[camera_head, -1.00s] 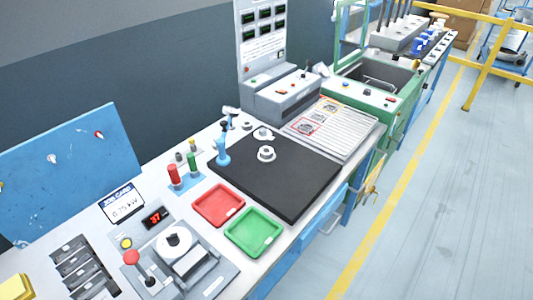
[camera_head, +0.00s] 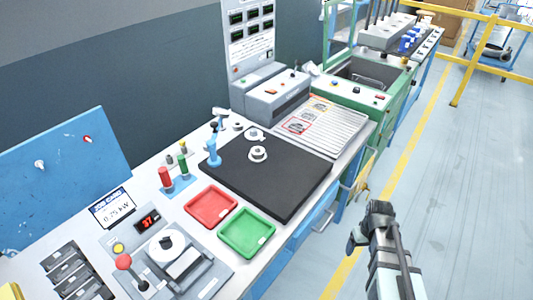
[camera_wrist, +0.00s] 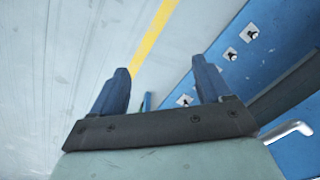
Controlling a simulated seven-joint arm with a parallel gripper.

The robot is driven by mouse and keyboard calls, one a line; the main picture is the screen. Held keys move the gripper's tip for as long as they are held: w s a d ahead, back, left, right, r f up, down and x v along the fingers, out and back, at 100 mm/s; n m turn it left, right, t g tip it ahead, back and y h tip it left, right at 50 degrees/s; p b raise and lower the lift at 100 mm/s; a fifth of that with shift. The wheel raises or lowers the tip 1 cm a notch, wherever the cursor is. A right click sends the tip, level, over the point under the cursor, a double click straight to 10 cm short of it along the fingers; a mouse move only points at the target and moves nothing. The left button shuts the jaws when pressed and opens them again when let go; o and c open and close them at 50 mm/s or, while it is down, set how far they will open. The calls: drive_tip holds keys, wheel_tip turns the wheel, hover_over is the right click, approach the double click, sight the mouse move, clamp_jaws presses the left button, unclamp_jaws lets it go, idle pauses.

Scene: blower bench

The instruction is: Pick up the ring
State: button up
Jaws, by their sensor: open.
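A white ring-shaped part (camera_head: 258,154) with a dark centre lies on the black mat (camera_head: 285,187) on the bench. A second pale round part (camera_head: 254,135) lies just behind it, near the mat's back edge. I cannot tell for sure which of them is the ring. My gripper (camera_head: 366,226) is at the lower right in the head view, over the floor side of the bench and well away from both parts. In the wrist view, the two fingers of my gripper (camera_wrist: 161,72) are apart with nothing between them. No ring shows in the wrist view.
A red tray (camera_head: 211,207) and a green tray (camera_head: 247,233) sit in front of the mat. A blue tool stand (camera_head: 213,150) rises at the mat's left corner. A striped panel (camera_head: 325,128) lies behind. The mat's front half is clear.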

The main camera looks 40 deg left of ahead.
drive_tip(key=w+a+r+n+t+y, duration=0.1)
drive_tip(key=w+a+r+n, duration=0.1)
drive_tip(key=a+r, duration=0.75)
drive_tip(key=w+a+r+n+t+y, duration=0.1)
drive_tip(key=a+r+n, duration=0.1)
drive_tip(key=a+r, duration=0.8)
wheel_tip(320, 180, up, 14)
drive_tip(key=m+g+h, duration=0.1)
drive_tip(key=g+h, duration=0.1)
hover_over(258, 148)
drive_tip(key=d, duration=0.1)
drive_tip(key=f, duration=0.5)
drive_tip(key=s+f, duration=0.1)
drive_tip(key=f, duration=0.2)
drive_tip(key=shift+d, duration=0.1)
drive_tip(key=shift+a+f, duration=0.2)
drive_tip(key=shift+f, duration=2.5)
drive_tip(key=c, duration=1.3)
